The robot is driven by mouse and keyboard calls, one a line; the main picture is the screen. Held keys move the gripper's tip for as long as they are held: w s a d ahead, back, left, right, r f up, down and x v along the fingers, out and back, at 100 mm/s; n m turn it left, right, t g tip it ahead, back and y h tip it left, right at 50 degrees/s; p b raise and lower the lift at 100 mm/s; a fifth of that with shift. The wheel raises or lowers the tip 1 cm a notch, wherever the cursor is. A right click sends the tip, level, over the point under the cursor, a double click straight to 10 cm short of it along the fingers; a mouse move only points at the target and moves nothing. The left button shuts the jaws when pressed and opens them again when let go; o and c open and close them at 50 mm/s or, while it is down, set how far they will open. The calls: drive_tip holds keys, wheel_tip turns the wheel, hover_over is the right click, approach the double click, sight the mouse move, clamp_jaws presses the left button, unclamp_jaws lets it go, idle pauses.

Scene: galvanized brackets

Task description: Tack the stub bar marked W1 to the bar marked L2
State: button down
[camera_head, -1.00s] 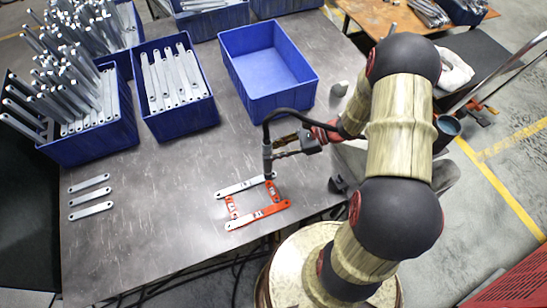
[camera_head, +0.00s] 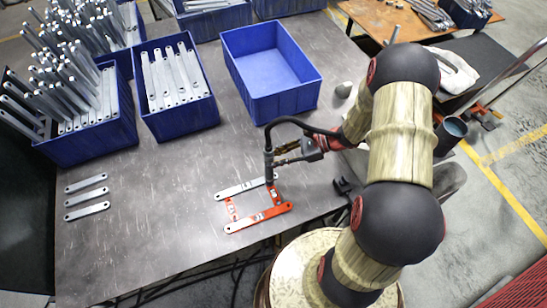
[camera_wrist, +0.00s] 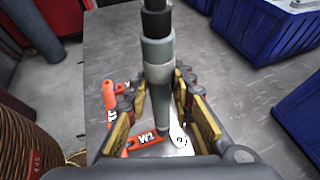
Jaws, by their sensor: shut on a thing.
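My gripper (camera_head: 289,154) is shut on a dark and grey welding torch (camera_head: 268,160), which also fills the middle of the wrist view (camera_wrist: 158,60). The torch points down, its tip at the orange stub bar W1 (camera_wrist: 147,138), by the holed end of a silver bar (camera_wrist: 179,139). Whether the tip touches is unclear. In the head view W1 (camera_head: 275,196) is the right stub, between the right ends of the silver bar (camera_head: 238,190) and a long orange bar (camera_head: 258,218). The bars' small marks are unreadable there, so I cannot confirm which is L2.
Three loose silver bars (camera_head: 87,199) lie at the table's left. Blue bins of grey bars (camera_head: 182,126) and an empty blue bin (camera_head: 290,105) stand behind. The table (camera_head: 150,200) is clear between the loose bars and the frame.

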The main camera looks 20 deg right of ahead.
drive_tip(key=shift+f, duration=0.45)
idle(1.7)
drive_tip(key=shift+r, duration=0.15)
wheel_tip(320, 180, up, 5)
drive_tip(key=p, duration=0.3)
drive_tip(key=shift+p, duration=0.35)
